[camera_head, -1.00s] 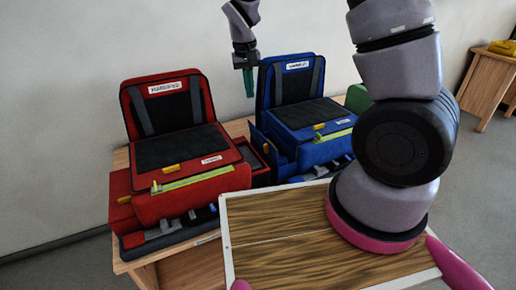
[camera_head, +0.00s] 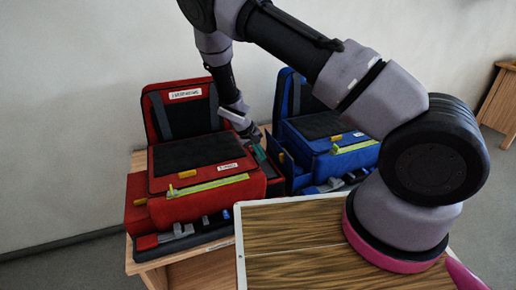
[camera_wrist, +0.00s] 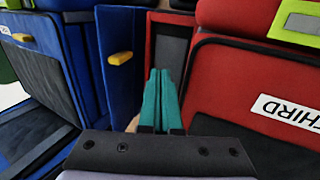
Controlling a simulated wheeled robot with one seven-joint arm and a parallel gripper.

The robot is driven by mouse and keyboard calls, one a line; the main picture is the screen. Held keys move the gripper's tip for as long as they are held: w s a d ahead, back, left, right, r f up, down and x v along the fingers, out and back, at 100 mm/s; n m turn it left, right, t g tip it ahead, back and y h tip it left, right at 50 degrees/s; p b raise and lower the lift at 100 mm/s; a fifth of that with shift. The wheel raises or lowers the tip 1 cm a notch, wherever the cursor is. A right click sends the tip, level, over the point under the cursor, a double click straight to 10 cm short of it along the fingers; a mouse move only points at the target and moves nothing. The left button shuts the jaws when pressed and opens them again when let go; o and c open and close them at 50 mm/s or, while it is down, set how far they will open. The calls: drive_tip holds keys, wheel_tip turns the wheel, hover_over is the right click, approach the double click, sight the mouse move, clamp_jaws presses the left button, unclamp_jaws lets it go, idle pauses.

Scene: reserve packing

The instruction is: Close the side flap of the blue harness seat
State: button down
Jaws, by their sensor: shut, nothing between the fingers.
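The blue harness seat (camera_head: 315,130) stands behind and right of the red one in the head view, partly hidden by my arm. Its side flap (camera_head: 279,162) is a blue panel on its left side, standing out from the body. In the wrist view the flap (camera_wrist: 116,85) is upright with a yellow tab (camera_wrist: 120,58), left of my fingers. My gripper (camera_head: 259,153) is shut and empty, its teal fingers pointing down into the gap between the seats. The wrist view shows the fingertips (camera_wrist: 161,72) together, right of the flap; I cannot tell whether they touch it.
The red harness seat (camera_head: 200,155) is close beside my gripper, with a red-framed side compartment (camera_wrist: 172,50) near the fingertips. Both seats stand on a wooden table (camera_head: 140,160). A wood-topped board (camera_head: 285,240) lies in front. Another wooden table (camera_head: 497,105) stands far right.

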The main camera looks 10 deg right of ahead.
drive_tip(key=x, duration=0.4)
drive_tip(key=shift+w+d+r, duration=0.15)
drive_tip(key=shift+d+r, duration=0.05)
drive_tip(key=shift+d, duration=0.4)
drive_tip(key=shift+w+d+r, duration=0.15)
drive_tip(key=shift+d+r, duration=0.05)
drive_tip(key=shift+d, duration=0.4)
drive_tip(key=shift+w+d+r, duration=0.1)
drive_tip(key=shift+w+d, duration=0.1)
drive_tip(key=shift+d, duration=0.4)
drive_tip(key=shift+d, duration=0.1)
drive_tip(key=shift+d+r+y, duration=0.1)
drive_tip(key=shift+r+y, duration=0.05)
drive_tip(key=shift+y, duration=0.25)
